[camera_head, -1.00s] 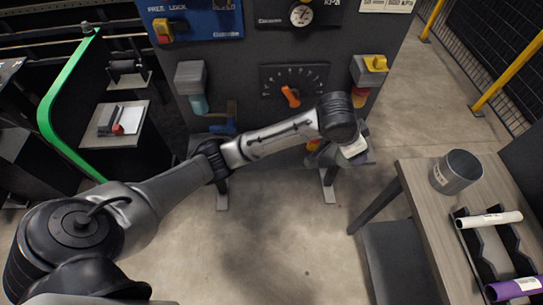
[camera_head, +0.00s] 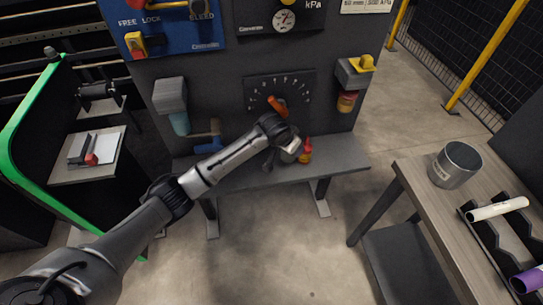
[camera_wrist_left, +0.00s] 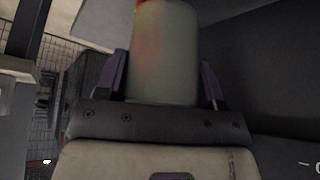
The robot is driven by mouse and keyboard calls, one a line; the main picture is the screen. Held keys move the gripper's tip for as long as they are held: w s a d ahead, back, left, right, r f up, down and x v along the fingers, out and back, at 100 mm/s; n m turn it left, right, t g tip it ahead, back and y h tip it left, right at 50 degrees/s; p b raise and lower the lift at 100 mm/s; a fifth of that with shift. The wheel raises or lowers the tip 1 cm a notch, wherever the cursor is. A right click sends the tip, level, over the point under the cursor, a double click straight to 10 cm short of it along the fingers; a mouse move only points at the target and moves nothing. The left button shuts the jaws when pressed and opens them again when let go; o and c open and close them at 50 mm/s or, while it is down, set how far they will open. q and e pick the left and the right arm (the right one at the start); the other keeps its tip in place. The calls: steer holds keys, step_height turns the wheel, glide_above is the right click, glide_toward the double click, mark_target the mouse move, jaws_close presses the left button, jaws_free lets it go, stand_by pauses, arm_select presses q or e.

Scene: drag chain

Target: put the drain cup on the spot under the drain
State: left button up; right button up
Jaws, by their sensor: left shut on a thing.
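My left gripper (camera_head: 287,148) is over the shelf (camera_head: 340,152) below the dial panel. It is shut on a pale grey cylinder (camera_wrist_left: 163,55), which stands between the fingers in the left wrist view. In the head view the wrist mostly hides the cylinder; I cannot tell whether it touches the shelf. A blue valve-like part (camera_head: 208,141) sits low on the panel, left of the gripper. I see no marked spot under it; my arm covers part of the shelf there. My right gripper is not in view.
A red-and-orange bottle (camera_head: 305,153) stands right beside the gripper. The table (camera_head: 412,172) at right bears a grey labelled container (camera_head: 455,166) and a rack (camera_head: 485,235) with tubes.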

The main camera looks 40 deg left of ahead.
arm_select(q)
steer(key=a+f, duration=0.1)
steer(key=a, duration=0.1)
steer(key=a+f+b, duration=0.1)
steer(key=a+f, duration=0.1)
steer(key=a+f+b, duration=0.1)
steer(key=a, duration=0.2)
steer(key=shift+s+f, duration=0.15)
steer(key=shift+s, duration=0.15)
step_height(320, 180, down, 4)
steer(key=shift+f+b, duration=0.1)
steer(key=shift+b, duration=1.1)
steer(key=o, duration=0.9)
